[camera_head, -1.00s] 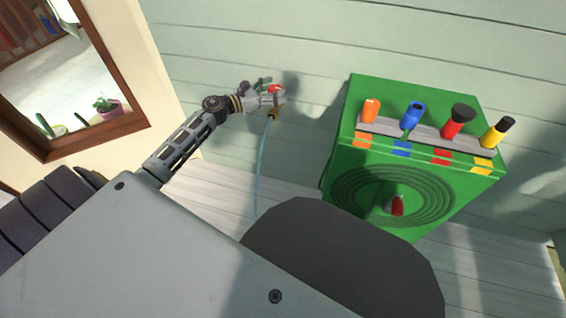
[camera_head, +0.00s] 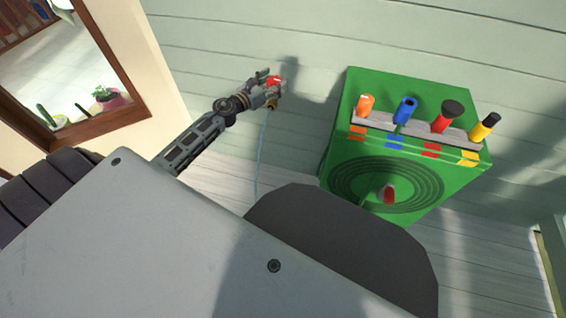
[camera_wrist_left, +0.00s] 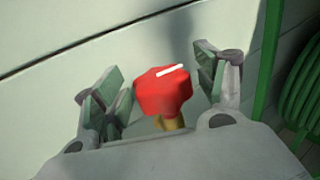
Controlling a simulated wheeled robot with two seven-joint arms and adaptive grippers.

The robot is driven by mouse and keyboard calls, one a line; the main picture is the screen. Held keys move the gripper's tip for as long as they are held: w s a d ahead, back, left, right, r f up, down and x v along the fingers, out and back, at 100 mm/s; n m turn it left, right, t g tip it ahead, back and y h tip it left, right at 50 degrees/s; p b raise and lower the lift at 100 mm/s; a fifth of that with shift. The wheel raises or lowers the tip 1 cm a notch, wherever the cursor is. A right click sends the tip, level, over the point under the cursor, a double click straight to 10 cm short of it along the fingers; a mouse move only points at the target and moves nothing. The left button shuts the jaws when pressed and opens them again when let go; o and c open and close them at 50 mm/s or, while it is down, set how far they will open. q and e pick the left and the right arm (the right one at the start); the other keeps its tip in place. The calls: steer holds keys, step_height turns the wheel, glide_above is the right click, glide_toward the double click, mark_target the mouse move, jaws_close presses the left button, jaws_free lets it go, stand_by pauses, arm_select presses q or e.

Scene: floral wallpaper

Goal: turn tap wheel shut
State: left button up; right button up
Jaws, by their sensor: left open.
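The red tap wheel (camera_wrist_left: 163,92) sits on a brass tap (camera_wrist_left: 172,122) at the pale green wall, with a white mark on its face. In the left wrist view it lies between the two fingers of my left gripper (camera_wrist_left: 160,85), which is open, with a gap on either side. In the head view the wheel (camera_head: 274,80) shows small at the fingertips of my left gripper (camera_head: 269,81), partly hidden by them. The brass spout (camera_head: 271,104) is just below. My right gripper is not in view.
A thin blue stream or hose (camera_head: 261,150) runs down from the tap; I cannot tell which. A green box (camera_head: 340,150) with a coiled hose and several coloured attachments stands to the right. A window (camera_head: 115,120) is at the left. The wall around the tap is clear.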

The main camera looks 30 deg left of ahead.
arm_select(q)
steer(key=shift+r+n+y+p, duration=0.1)
steer(key=shift+n+y+p, duration=1.2)
steer(key=shift+y+p, duration=0.75)
steer(key=shift+n+y+p, duration=0.55)
steer(key=shift+n+y, duration=0.05)
steer(key=shift+y, duration=0.25)
steer(key=shift+d+n+y+p, duration=0.1)
steer(key=shift+n+y+p, duration=0.2)
steer(key=shift+n+y, duration=0.55)
steer(key=shift+n+g+y, duration=0.3)
steer(key=shift+n+y, duration=0.25)
steer(key=shift+y, duration=0.6)
steer(key=shift+y+b, duration=0.3)
steer(key=shift+y, duration=0.2)
steer(key=shift+n+g+y, duration=0.3)
steer(key=shift+n+y, duration=0.1)
steer(key=shift+n, duration=0.1)
steer(key=shift+n+g+y+b, duration=1.1)
steer(key=shift+n+y+b, duration=0.2)
steer(key=shift+y+b, duration=0.5)
steer(key=shift+b, duration=0.35)
